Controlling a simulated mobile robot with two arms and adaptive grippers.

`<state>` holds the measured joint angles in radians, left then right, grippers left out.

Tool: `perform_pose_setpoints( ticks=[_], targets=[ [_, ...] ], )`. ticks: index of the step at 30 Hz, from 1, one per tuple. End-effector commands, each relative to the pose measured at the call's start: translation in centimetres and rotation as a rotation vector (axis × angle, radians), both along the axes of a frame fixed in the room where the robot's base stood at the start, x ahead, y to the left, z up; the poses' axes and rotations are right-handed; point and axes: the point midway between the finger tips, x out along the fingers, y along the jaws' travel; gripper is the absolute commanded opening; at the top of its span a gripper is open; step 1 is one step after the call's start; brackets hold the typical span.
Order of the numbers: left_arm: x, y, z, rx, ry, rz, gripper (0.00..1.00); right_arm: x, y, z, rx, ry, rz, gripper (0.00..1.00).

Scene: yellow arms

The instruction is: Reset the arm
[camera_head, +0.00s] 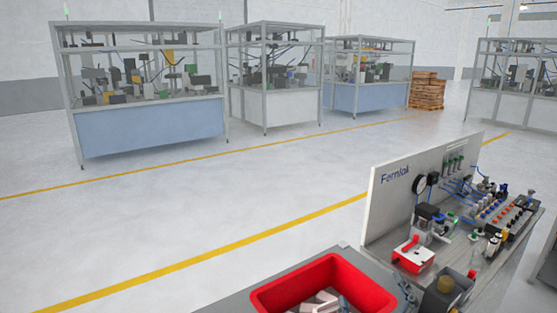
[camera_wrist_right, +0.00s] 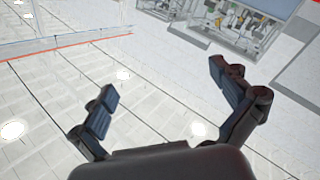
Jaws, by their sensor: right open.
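My right gripper (camera_wrist_right: 165,108) shows in the right wrist view with its two dark fingers spread wide apart. Nothing is between the fingers. Behind them is a pale panelled surface with round bright spots, and no object is close to the fingertips. My left arm and gripper are in neither view.
A red bin (camera_head: 270,297) with several pale parts stands at the bottom of the head view. Right of it is a bench with an upright white panel (camera_head: 385,205), a gauge and fittings. Caged machines (camera_head: 150,125) stand behind; open floor (camera_head: 200,205) lies between.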

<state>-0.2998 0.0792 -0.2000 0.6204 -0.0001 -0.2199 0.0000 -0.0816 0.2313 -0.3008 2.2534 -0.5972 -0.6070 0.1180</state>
Motion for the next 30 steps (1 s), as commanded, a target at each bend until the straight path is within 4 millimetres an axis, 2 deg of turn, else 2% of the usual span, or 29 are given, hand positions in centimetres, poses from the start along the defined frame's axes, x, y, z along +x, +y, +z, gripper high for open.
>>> perform_pose_setpoints(
  ticks=[1,3,5,6,9,12,15,22,24,30],
  targets=[
    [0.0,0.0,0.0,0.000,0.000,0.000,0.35,-1.1,-1.1,-2.8,0.047,0.107,-0.038,1.00],
    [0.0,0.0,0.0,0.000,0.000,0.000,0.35,-2.9,-2.3,-6.6,0.108,0.258,-0.086,1.00],
    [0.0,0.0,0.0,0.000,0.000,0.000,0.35,-4.7,-3.1,-9.7,0.153,0.386,-0.123,1.00],
    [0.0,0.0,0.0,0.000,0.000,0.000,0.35,-6.2,-3.4,-11.7,0.181,0.473,-0.143,1.00],
    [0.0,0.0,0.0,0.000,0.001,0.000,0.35,-10.4,-3.9,-16.1,0.242,0.683,-0.185,1.00],
    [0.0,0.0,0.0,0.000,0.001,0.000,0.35,-14.6,-3.9,-19.5,0.288,0.871,-0.212,1.00],
    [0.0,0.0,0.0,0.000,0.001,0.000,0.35,-18.7,-3.6,-21.7,0.322,1.032,-0.226,1.00],
    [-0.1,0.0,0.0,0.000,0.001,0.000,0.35,-27.2,-2.5,-24.7,0.373,1.346,-0.233,1.00],
    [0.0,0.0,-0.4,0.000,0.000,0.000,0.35,-26.0,-2.5,-27.2,0.367,1.340,-0.235,1.00],
    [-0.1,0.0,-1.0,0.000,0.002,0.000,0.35,-25.1,-2.3,-33.7,0.362,1.360,-0.239,1.00]
  ],
)
